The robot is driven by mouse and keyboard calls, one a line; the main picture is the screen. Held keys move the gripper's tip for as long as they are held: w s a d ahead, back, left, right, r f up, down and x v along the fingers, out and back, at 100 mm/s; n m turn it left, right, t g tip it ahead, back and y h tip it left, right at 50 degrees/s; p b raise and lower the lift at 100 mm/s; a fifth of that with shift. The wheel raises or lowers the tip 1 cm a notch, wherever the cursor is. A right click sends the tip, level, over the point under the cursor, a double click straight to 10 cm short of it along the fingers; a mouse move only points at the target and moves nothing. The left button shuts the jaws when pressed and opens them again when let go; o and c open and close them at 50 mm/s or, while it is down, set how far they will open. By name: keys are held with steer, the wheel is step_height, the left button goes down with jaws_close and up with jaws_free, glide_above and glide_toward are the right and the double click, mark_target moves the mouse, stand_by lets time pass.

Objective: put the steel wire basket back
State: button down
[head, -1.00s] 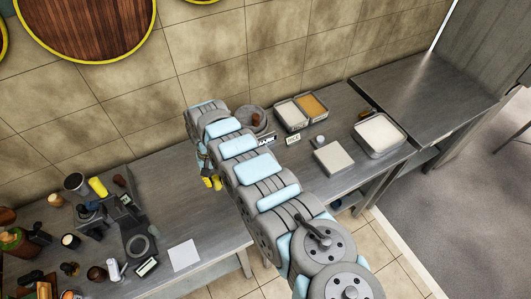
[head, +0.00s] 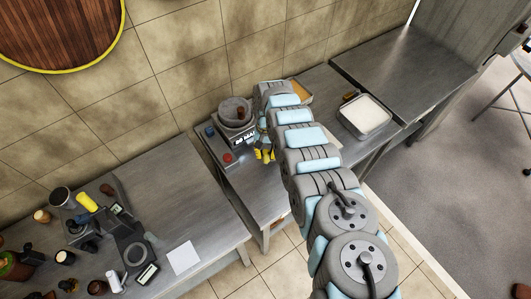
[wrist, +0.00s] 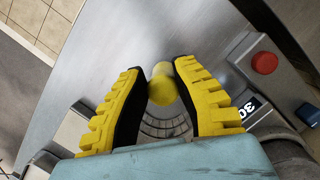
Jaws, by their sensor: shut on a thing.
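My gripper (head: 264,154) has black and yellow fingers and points down over the metal counter, just right of the grey device with the red button. In the wrist view my gripper (wrist: 160,88) is shut on a yellow rounded piece, seemingly the handle (wrist: 163,86) of the steel wire basket. Curved metal bars (wrist: 165,127), probably the steel wire basket, show between the fingers below it. The rest is hidden by my fingers and wrist. In the head view I cannot make out the basket; my arm covers much of that area.
The grey device (head: 220,152) carries a dark round bowl (head: 235,111) and a black-and-white sign; its red button (wrist: 265,62) is close to my fingers. A pale-filled tray (head: 365,117) stands right of my arm. A white sheet (head: 183,257) lies on the left counter.

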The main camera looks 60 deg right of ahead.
mark_target(266, 162)
steer(key=shift+a+r+p, duration=0.15)
steer(key=shift+r+p, duration=0.05)
steer(key=shift+p, duration=0.45)
steer(key=shift+w+d+b+x, duration=0.1)
steer(key=shift+d+b+x, duration=0.1)
steer(key=shift+b+x, duration=0.75)
steer(key=shift+w+d+b+x, duration=0.1)
steer(key=shift+d+b+x, duration=0.15)
steer(key=shift+b+x, duration=0.7)
steer(key=shift+w+d+b+x, duration=0.1)
steer(key=shift+d+b+x, duration=0.1)
steer(key=shift+b+x, duration=0.75)
steer(key=shift+x, duration=0.9)
steer(key=c, duration=0.9)
jaws_free()
steer(key=shift+d, duration=0.15)
steer(key=shift+v, duration=5.95)
